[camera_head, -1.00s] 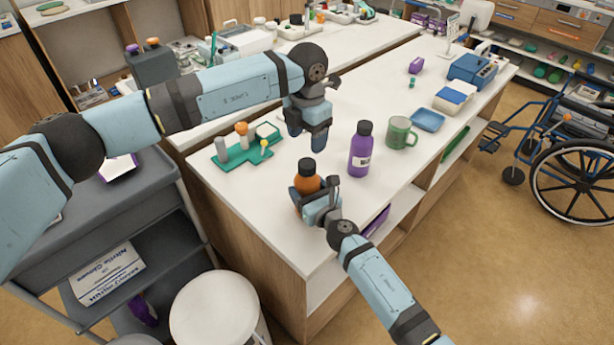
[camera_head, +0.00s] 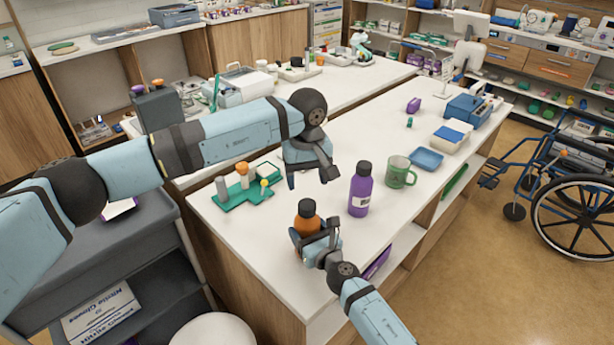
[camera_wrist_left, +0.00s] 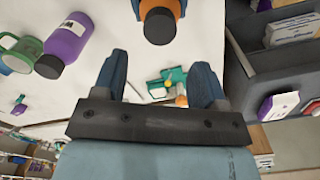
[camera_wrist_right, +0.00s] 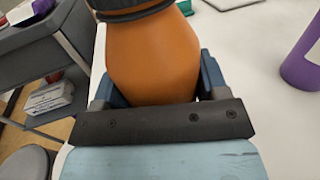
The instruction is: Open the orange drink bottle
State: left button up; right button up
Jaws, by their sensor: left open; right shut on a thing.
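The orange drink bottle (camera_head: 308,222) stands upright near the front edge of the white counter, with its black cap (camera_head: 307,208) on. It fills the right wrist view (camera_wrist_right: 152,55), and its cap (camera_wrist_left: 159,25) shows at the top of the left wrist view. My right gripper (camera_head: 312,245) is shut around the bottle's body from the front right. My left gripper (camera_head: 307,180) is open and empty, above the counter and behind the bottle, apart from the cap. Its two fingers (camera_wrist_left: 158,75) are spread in the left wrist view.
A purple bottle (camera_head: 360,190) stands right of the orange one, with a green mug (camera_head: 398,172) beyond it. A green holder (camera_head: 235,198) with several upright items lies to the left. A blue tray (camera_head: 427,159) is farther back. Counter between these is clear.

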aim_at(307, 204)
pick_arm(q)
jog(key=m, duration=0.6)
jog(key=shift+f+m, duration=0.15)
jog(key=shift+m, duration=0.55)
jog(key=shift+f, duration=3.85)
